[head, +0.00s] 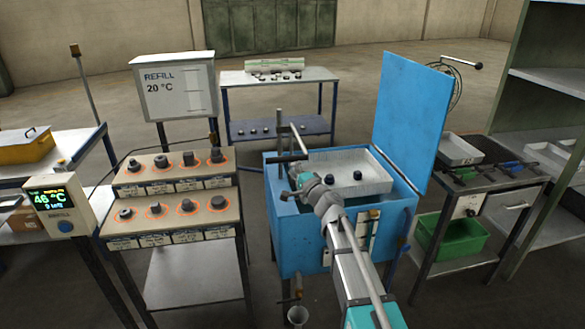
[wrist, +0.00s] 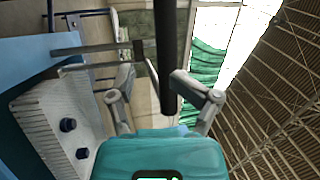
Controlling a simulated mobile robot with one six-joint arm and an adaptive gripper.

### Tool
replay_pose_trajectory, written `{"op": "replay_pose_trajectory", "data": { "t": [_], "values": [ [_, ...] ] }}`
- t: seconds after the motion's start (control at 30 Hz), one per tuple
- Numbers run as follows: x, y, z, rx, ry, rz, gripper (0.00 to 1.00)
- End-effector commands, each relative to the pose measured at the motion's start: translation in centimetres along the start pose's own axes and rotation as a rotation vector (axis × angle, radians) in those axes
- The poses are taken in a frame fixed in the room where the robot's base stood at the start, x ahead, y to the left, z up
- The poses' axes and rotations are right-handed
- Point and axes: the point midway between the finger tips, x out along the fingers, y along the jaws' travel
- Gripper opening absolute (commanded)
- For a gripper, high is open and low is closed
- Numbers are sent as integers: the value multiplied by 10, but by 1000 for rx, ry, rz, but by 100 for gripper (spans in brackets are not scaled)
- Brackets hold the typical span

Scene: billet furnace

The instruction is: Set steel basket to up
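The steel basket (head: 345,162) is a pale, ribbed tray in the open top of the blue tank (head: 290,237), with small dark parts in it. Its upper part shows at the tank's rim; how deep it reaches is hidden. It also shows at the left of the wrist view (wrist: 38,105). An upright post with crossbars (head: 281,130) stands at the tank's back left. My gripper (head: 295,172) is over the tank's left side, near these bars. In the wrist view its fingers (wrist: 152,78) are spread, with a dark bar (wrist: 166,45) between them; I cannot tell whether they touch it.
The tank's blue lid (head: 408,115) stands open at the right. A stepped rack of dark parts (head: 170,180) and a display (head: 60,205) stand to the left. A bench (head: 278,78) is behind. A cart with a green bin (head: 455,240) stands to the right.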

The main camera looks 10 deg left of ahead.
Motion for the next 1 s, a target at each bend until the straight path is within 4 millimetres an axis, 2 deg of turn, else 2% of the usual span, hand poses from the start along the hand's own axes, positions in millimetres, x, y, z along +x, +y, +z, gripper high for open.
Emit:
{"op": "replay_pose_trajectory", "data": {
  "t": [1.0],
  "values": [
    [-51,-2,0,0,0,0,65]
  ]
}}
